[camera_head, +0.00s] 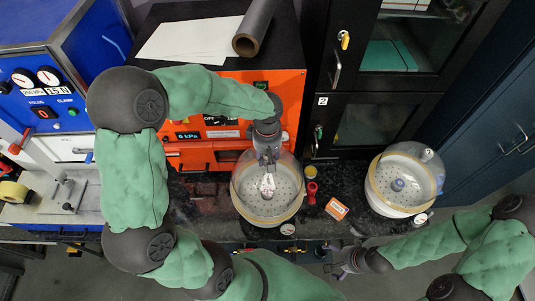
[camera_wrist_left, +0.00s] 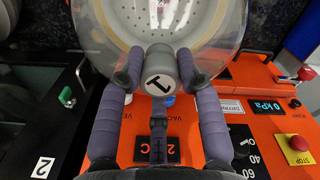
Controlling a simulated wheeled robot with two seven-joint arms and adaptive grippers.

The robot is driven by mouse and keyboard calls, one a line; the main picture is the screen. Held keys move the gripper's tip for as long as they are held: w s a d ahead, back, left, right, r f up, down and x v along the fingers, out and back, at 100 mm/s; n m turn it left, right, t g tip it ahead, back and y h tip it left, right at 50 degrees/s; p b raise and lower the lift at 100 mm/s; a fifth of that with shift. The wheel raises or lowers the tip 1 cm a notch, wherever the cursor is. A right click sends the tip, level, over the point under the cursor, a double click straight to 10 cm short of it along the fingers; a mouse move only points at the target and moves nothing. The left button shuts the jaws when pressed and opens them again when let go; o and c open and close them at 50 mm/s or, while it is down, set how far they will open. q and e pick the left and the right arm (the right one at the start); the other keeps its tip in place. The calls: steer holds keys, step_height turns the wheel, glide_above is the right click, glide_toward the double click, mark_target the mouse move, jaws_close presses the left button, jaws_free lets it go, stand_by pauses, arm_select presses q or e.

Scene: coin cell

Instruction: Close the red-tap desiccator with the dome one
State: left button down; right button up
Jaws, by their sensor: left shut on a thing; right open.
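The desiccator with the red tap (camera_head: 311,188) is a round vessel (camera_head: 245,212) with a pale yellowish rim and a perforated plate, at the middle of the bench in the head view. A clear dome (camera_head: 291,166) is over it; I cannot tell whether it sits fully on the rim. My left gripper (camera_head: 267,160) reaches down from above. In the left wrist view my left gripper (camera_wrist_left: 160,75) is shut on the dome's grey knob (camera_wrist_left: 158,82), marked 1. My right gripper (camera_head: 345,260) is open and empty, low near the bench's front edge.
A second round desiccator (camera_head: 373,200) with a clear cover stands at the right. An orange oven (camera_head: 285,84) and black cabinet (camera_head: 345,140) stand behind. A blue machine (camera_head: 65,100) is at left.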

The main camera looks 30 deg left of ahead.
arm_select(q)
steer(key=shift+f, duration=0.6)
steer(key=shift+f+b, duration=0.6)
steer(key=shift+b, duration=0.2)
steer(key=c, duration=0.8)
jaws_free()
steer(key=shift+o, duration=0.2)
step_height(320, 180, up, 12)
steer(key=shift+r, duration=0.1)
